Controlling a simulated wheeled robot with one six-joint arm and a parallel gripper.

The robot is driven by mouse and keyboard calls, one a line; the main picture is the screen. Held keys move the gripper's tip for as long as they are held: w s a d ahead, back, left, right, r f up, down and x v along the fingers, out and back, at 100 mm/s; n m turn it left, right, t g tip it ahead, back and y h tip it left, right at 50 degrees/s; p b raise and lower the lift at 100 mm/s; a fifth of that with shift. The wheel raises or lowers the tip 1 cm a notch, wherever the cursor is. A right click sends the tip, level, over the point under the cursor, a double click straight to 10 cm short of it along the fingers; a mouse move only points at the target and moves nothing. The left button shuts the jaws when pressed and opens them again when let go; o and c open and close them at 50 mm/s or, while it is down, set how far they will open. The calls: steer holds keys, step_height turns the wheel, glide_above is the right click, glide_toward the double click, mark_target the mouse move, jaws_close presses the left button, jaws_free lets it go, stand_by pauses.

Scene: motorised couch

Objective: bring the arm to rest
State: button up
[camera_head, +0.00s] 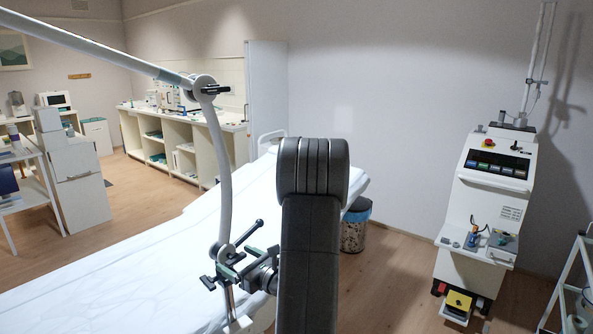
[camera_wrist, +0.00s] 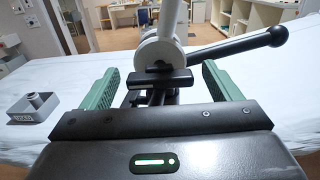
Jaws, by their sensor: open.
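My gripper (camera_head: 238,268) is beside the couch, at the lower joint of a jointed white arm (camera_head: 222,150). In the wrist view the green jaws of my gripper (camera_wrist: 163,82) are apart, with the joint (camera_wrist: 160,52) and a small black bar (camera_wrist: 160,82) showing between them. I cannot tell whether the jaws touch anything. A black lever (camera_wrist: 235,48) with a rounded end sticks out to the right from this joint. The lever (camera_head: 250,232) also shows in the head view, pointing up and right. The white arm bends at an upper joint (camera_head: 203,88) and runs off at upper left.
The couch (camera_head: 110,285) has a white sheet. A grey block with a round stub (camera_wrist: 33,107) is at left in the wrist view. A bin (camera_head: 356,228) stands behind the couch.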

steer(key=b+v, duration=0.2)
steer(key=v, duration=1.1)
steer(key=p+x, duration=0.3)
steer(key=x, duration=1.1)
steer(key=shift+a+r, duration=0.15)
steer(key=shift+r, duration=0.05)
steer(key=m+p, duration=0.1)
steer(key=p, duration=0.2)
steer(key=shift+d+r, duration=0.1)
steer(key=shift+d, duration=0.1)
steer(key=shift+m+p, duration=0.3)
steer(key=shift+p, duration=0.05)
steer(key=shift+a+p, duration=0.1)
steer(key=shift+p, duration=0.35)
